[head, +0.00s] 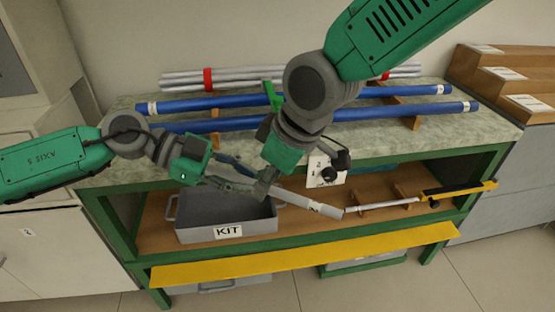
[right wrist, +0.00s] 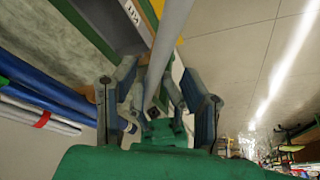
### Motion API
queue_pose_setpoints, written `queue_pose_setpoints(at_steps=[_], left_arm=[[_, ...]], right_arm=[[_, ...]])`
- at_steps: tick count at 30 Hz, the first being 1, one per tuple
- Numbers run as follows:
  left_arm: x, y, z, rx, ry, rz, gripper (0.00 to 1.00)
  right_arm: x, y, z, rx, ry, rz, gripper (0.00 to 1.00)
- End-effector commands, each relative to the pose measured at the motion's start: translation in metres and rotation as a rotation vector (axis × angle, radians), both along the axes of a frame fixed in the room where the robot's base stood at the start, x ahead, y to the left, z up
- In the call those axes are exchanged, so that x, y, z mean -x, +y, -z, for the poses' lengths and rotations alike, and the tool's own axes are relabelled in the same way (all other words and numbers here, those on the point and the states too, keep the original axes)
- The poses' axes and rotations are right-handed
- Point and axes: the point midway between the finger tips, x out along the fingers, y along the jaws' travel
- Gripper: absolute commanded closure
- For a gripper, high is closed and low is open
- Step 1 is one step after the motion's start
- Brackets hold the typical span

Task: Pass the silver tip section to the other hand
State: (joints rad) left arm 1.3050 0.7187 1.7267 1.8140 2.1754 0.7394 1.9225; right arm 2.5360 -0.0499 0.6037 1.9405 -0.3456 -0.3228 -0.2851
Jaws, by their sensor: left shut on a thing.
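The silver tip section (head: 300,203), a grey rod with a white band near its right end, slants in front of the shelf. It also shows in the right wrist view (right wrist: 170,35). My left gripper (head: 220,170) is shut on it near its left end. My right gripper (head: 262,186) reaches down from above, over the rod to the right of my left gripper. In the right wrist view my right gripper's fingers (right wrist: 160,100) stand wide apart, one on each side of the rod. The rod's left end is partly hidden by the grippers.
A grey KIT tray (head: 197,235) stands on the shelf below. Blue rods (head: 190,104) and silver rods with red bands (head: 185,82) lie on the bench top. A thin silver rod (head: 390,203) rests on wooden supports at right. A yellow rail (head: 310,254) runs along the front.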

Motion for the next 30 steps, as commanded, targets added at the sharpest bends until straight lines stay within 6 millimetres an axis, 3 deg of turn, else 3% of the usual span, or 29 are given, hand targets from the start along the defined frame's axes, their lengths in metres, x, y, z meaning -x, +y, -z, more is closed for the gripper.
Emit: queue_pose_setpoints(at_steps=[6,15,16,19,23,24,25,30], left_arm=[[0.0,-0.001,0.0,-0.001,-0.001,0.0,1.0],[0.0,-0.001,0.0,-0.001,-0.001,0.0,1.0],[0.0,-0.001,0.0,-0.001,-0.001,0.0,1.0],[0.0,-0.001,0.0,-0.001,0.0,0.0,1.0],[0.0,-0.001,0.0,-0.001,-0.001,-0.001,1.0],[0.0,-0.001,0.0,-0.001,-0.001,-0.001,0.68],[0.0,-0.001,0.0,-0.001,-0.001,-0.001,0.58],[0.0,-0.001,0.0,-0.001,0.0,0.0,0.58]], right_arm=[[-0.004,0.006,0.017,-0.001,0.001,0.001,0.61],[-0.005,0.006,0.019,-0.002,-0.001,0.001,0.61],[-0.005,0.006,0.019,-0.001,0.0,0.001,0.64],[-0.005,0.006,0.019,-0.001,0.0,0.001,0.99],[-0.004,0.007,0.019,-0.001,0.0,0.0,1.0],[-0.004,0.007,0.019,-0.002,0.0,0.0,1.0],[-0.004,0.007,0.019,-0.002,0.0,0.0,1.0],[-0.004,0.007,0.019,-0.002,-0.001,0.0,1.0]])
